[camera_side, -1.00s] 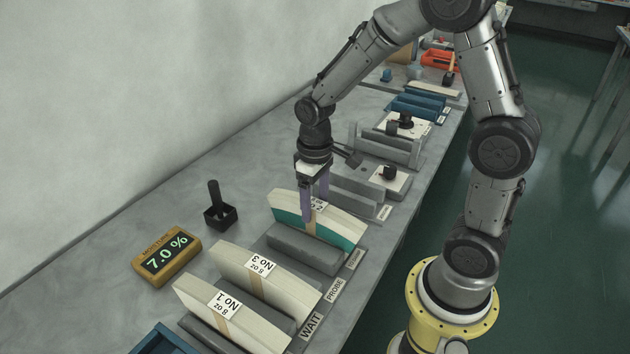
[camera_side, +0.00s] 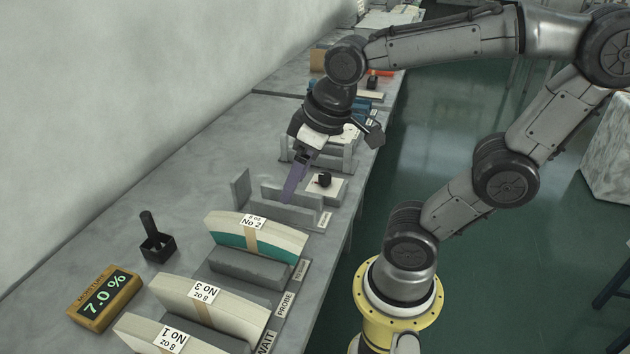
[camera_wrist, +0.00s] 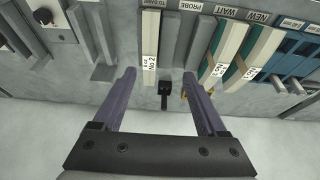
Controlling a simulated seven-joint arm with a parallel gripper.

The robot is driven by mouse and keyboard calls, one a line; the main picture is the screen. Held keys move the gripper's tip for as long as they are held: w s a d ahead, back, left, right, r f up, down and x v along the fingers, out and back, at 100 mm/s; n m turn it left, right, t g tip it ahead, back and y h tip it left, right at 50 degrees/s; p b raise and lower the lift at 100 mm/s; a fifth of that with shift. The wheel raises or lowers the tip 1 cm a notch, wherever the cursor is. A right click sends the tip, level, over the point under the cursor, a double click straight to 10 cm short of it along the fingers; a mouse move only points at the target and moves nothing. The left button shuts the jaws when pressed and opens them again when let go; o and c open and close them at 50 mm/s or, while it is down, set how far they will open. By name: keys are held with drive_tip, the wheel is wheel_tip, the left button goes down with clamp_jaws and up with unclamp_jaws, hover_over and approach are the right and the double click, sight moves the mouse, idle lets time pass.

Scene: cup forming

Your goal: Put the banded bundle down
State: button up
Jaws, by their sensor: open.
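The banded bundle No 2 (camera_side: 256,233), pale with a teal layer and a tan band, stands upright on edge behind a low grey block in the side view. It also shows upright in the wrist view (camera_wrist: 150,48), where it is narrow, with its No 2 tag facing me. My gripper (camera_side: 288,195) is open and empty, tilted, above the bench beyond the bundle and apart from it. In the wrist view the two purple fingers (camera_wrist: 160,76) are spread wide with nothing between them.
Bundles No 3 (camera_side: 210,302) and No 1 (camera_side: 165,336) stand nearer the camera. A moisture readout (camera_side: 104,298) shows 7.0 % beside a black holder (camera_side: 158,246). Grey racks (camera_side: 292,212) and a small plate with a black knob (camera_side: 326,186) lie beyond.

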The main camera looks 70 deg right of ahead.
drive_tip(key=shift+t, duration=0.7)
drive_tip(key=s, duration=0.4)
drive_tip(key=shift+a+r, duration=0.15)
drive_tip(key=shift+a, duration=0.1)
idle(1.2)
